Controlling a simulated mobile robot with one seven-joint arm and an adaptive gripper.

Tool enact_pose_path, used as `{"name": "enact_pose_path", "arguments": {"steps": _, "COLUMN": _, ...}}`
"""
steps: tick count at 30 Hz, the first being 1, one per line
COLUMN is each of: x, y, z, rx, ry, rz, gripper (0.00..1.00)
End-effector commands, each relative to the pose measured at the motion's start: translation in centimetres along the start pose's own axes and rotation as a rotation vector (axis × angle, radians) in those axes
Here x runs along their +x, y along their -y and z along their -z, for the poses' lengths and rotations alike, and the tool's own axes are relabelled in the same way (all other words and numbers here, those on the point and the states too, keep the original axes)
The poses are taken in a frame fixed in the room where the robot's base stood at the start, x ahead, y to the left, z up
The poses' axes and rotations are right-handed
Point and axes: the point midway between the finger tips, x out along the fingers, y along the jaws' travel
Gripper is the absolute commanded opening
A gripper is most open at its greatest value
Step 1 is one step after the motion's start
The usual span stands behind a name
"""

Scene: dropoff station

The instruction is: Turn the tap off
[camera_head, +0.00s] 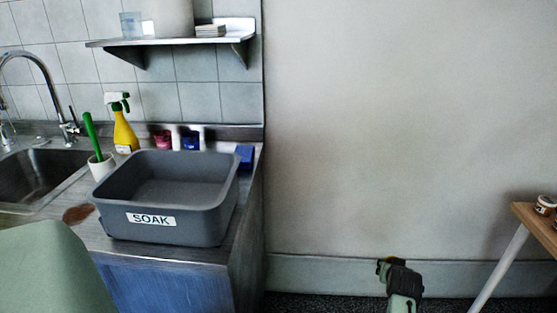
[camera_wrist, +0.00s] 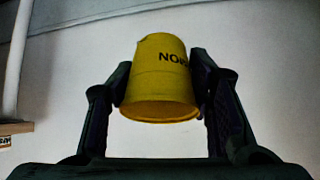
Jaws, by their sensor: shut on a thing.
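The tap (camera_head: 36,60) is chrome with a high arched spout, at the far left over the sink (camera_head: 35,178). A lever handle (camera_head: 72,127) stands at its right base. The spout's end is at the picture's edge, and I cannot tell whether water runs. My gripper (camera_head: 392,266) is low at the right, in front of the bare wall, far from the tap. In the wrist view my gripper (camera_wrist: 160,78) is shut on a yellow cup (camera_wrist: 158,90) with partly hidden black lettering starting "NO". The cup is held between both fingers.
A grey basin labelled SOAK (camera_head: 170,232) stands on the counter, beside a yellow spray bottle (camera_head: 124,132) and a white cup (camera_head: 101,168) with a green-handled tool. A brown spill (camera_head: 78,214) lies nearby. A wooden table (camera_head: 533,222) is at the right.

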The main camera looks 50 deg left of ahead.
Motion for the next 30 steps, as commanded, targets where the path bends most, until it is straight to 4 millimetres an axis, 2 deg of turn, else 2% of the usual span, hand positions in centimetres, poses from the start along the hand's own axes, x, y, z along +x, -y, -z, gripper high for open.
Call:
{"name": "enact_pose_path", "arguments": {"steps": 1, "x": -0.8, "y": 1.5, "z": 2.8, "rx": -0.033, "ry": 0.003, "rz": 0.029, "gripper": 0.33}}
{"name": "enact_pose_path", "arguments": {"steps": 6, "x": -3.6, "y": 7.0, "z": 9.1, "rx": -0.138, "ry": 0.048, "rz": 0.142, "gripper": 0.33}}
{"name": "enact_pose_path", "arguments": {"steps": 11, "x": -7.2, "y": 12.7, "z": 14.0, "rx": -0.248, "ry": 0.093, "rz": 0.254, "gripper": 0.33}}
{"name": "enact_pose_path", "arguments": {"steps": 15, "x": -11.2, "y": 17.8, "z": 17.3, "rx": -0.357, "ry": 0.133, "rz": 0.353, "gripper": 0.33}}
{"name": "enact_pose_path", "arguments": {"steps": 19, "x": -15.6, "y": 22.4, "z": 19.5, "rx": -0.467, "ry": 0.172, "rz": 0.446, "gripper": 0.33}}
{"name": "enact_pose_path", "arguments": {"steps": 24, "x": -22.0, "y": 27.6, "z": 20.8, "rx": -0.615, "ry": 0.223, "rz": 0.558, "gripper": 0.33}}
{"name": "enact_pose_path", "arguments": {"steps": 30, "x": -28.1, "y": 30.7, "z": 20.6, "rx": -0.746, "ry": 0.272, "rz": 0.644, "gripper": 0.33}}
